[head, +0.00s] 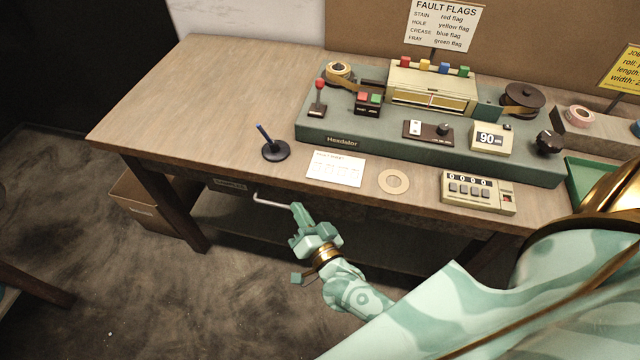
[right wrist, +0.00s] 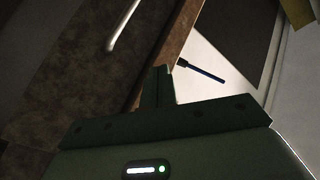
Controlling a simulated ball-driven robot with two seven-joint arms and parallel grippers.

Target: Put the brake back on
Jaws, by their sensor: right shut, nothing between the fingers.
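A lever with a red knob (head: 319,85) stands nearly upright on a small base at the left end of the grey-green machine (head: 312,134) marked Hexdalor. It looks like the brake, but no label on it is readable. My right gripper (head: 297,207) is shut and empty, in front of the table's front edge and below the top, well short of the lever. Its closed fingers show in the right wrist view (right wrist: 158,85), where the lever is not seen. My left gripper is not in view.
A pale drawer handle (head: 273,203) is close to my right fingertips. The table's left part is clear.

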